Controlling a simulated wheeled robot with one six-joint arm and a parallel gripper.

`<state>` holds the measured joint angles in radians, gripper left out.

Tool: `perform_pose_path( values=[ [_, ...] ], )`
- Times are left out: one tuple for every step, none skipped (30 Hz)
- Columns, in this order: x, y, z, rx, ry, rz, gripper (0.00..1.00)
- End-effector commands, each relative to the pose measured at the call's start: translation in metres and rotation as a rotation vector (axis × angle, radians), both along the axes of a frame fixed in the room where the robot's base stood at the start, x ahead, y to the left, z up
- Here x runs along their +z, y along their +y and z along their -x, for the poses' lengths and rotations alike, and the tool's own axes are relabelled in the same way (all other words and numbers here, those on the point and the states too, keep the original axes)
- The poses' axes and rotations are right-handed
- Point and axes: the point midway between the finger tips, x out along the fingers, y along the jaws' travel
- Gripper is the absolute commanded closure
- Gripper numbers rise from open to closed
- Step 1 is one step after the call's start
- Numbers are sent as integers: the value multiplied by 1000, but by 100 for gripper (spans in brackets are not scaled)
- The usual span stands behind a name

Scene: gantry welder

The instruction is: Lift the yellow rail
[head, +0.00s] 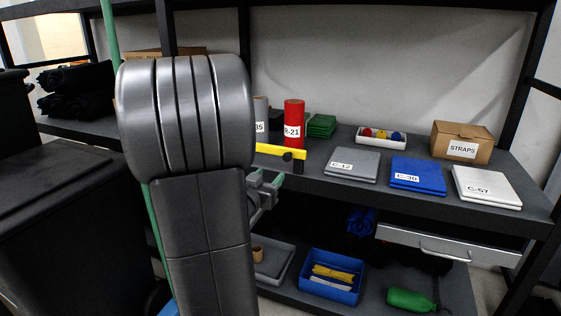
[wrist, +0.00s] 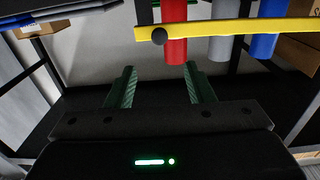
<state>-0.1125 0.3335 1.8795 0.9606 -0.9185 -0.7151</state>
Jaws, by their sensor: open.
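The yellow rail (head: 278,151) is a flat bar with a black knob, at the front of the shelf in the head view. Its left part is hidden behind my arm. In the wrist view the rail (wrist: 225,31) crosses the top of the picture, with the knob near its left end. My gripper (wrist: 161,68) is open and empty, its green-padded fingers pointing toward the rail. The fingertips look short of the rail, with a gap between. In the head view my gripper (head: 265,188) shows partly beside my arm, below the rail.
A red cylinder (head: 294,122) and a grey cylinder (head: 261,116) stand behind the rail; a blue cylinder (wrist: 267,40) also shows in the wrist view. Grey (head: 352,164), blue (head: 418,172) and white (head: 487,186) labelled slabs lie to the right. A drawer (head: 445,245) hangs below the shelf.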

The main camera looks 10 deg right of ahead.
Motion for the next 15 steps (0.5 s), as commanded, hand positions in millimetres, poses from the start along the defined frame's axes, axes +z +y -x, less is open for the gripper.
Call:
perform_pose_path(
  values=[
    [-3, -6, -7, -3, 0, 0, 52],
    [-3, -10, -13, -3, 0, 0, 52],
    [-3, -15, -20, -3, -1, 1, 52],
    [-3, -18, -25, -3, 0, 0, 52],
    [-3, -23, -30, -4, -1, 1, 52],
    [-4, -27, -38, -2, 1, 0, 52],
    [-3, -31, -44, -3, -1, 1, 52],
    [-3, -35, -49, -2, 0, 0, 52],
    [-3, -39, -56, -1, 0, 1, 52],
    [-3, -43, -61, -1, 1, 1, 52],
    [-3, -46, -66, -1, 0, 0, 52],
    [-3, -49, -72, 0, -1, 1, 52],
    [-3, -52, -76, 0, 0, 0, 52],
    [-3, -55, -79, 0, 1, 0, 52],
    [-2, -58, -84, 0, 1, 1, 52]
  ],
)
